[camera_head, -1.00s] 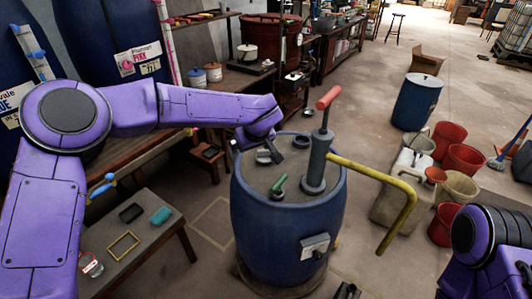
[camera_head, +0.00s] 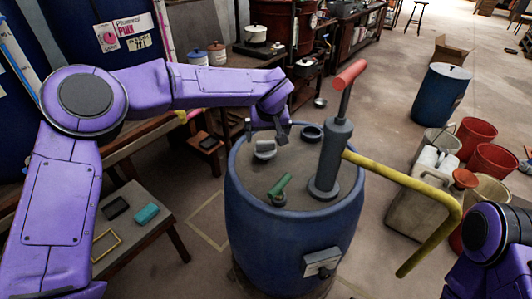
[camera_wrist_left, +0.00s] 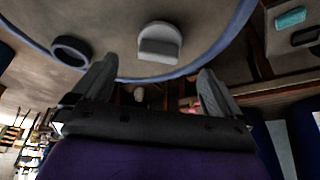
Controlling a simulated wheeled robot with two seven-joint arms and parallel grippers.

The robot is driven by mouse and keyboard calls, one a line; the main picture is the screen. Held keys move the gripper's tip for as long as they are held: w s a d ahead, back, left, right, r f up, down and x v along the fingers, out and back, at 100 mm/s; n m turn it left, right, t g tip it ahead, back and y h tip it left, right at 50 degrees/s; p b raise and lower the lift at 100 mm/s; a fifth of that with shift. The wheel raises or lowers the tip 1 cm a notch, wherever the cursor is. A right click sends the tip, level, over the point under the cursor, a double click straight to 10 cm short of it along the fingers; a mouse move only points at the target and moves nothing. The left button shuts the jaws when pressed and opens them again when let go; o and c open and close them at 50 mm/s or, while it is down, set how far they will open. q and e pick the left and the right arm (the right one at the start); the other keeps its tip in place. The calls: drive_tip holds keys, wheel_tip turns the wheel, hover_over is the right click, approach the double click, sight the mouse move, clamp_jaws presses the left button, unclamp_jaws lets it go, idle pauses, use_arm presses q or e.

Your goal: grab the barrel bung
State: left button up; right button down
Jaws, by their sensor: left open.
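A light grey bung-like piece with a raised grip (camera_head: 264,150) lies on the blue barrel's lid (camera_head: 300,163), near its far left edge. It also shows in the left wrist view (camera_wrist_left: 160,43), just beyond the fingertips and between their lines. I take it for the barrel bung. My left gripper (camera_head: 268,134) is open and empty, pointing down just behind the grey piece. Its two spread fingers show in the left wrist view (camera_wrist_left: 158,67). I cannot tell if either finger touches the piece. My right arm shows at the lower right, but its gripper is out of view.
On the lid are a dark ring (camera_head: 312,132), a green-handled piece (camera_head: 280,188) and a tall grey pump (camera_head: 330,155) with a red handle and yellow spout. A low bench (camera_head: 140,240) stands left. Buckets (camera_head: 476,137) and a jerrycan (camera_head: 420,190) stand right.

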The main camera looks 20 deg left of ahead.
sight(266, 143)
use_arm(q)
drive_tip(key=x, duration=0.3)
drive_tip(key=shift+w+f, duration=0.2)
drive_tip(key=x, duration=0.6)
drive_tip(key=shift+w+a+r+p, duration=0.15)
drive_tip(key=shift+w+p, duration=0.05)
drive_tip(key=shift+p, duration=0.2)
drive_tip(key=shift+s+r, duration=0.1)
drive_tip(key=shift+r, duration=0.05)
drive_tip(key=shift+c, duration=0.9)
drive_tip(key=c, duration=0.8)
